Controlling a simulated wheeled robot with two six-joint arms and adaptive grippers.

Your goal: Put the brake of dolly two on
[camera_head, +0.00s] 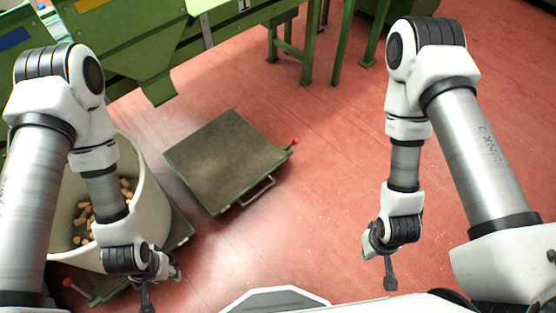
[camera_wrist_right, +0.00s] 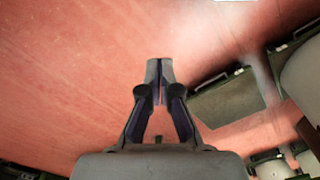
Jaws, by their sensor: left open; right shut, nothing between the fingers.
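An empty flat dolly (camera_head: 225,155) with a dark top and green frame stands on the floor at mid-picture; it also shows in the right wrist view (camera_wrist_right: 228,100). A lever with a red knob (camera_head: 294,141) sticks out at its right corner, and a wire handle (camera_head: 258,192) is on its near side. A second dolly (camera_head: 180,228) is under a bin, with a red-knobbed lever (camera_head: 69,283) at its near left. I see no number on either. My left gripper (camera_head: 146,299) is open near the bin. My right gripper (camera_head: 390,280) is shut and empty, away from both; its fingertips meet (camera_wrist_right: 159,68).
The white bin (camera_head: 135,170) holds several corks (camera_head: 88,212) and is partly hidden by my left arm. Green machinery (camera_head: 150,50) with legs stands along the back. The red floor right of the empty dolly is clear.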

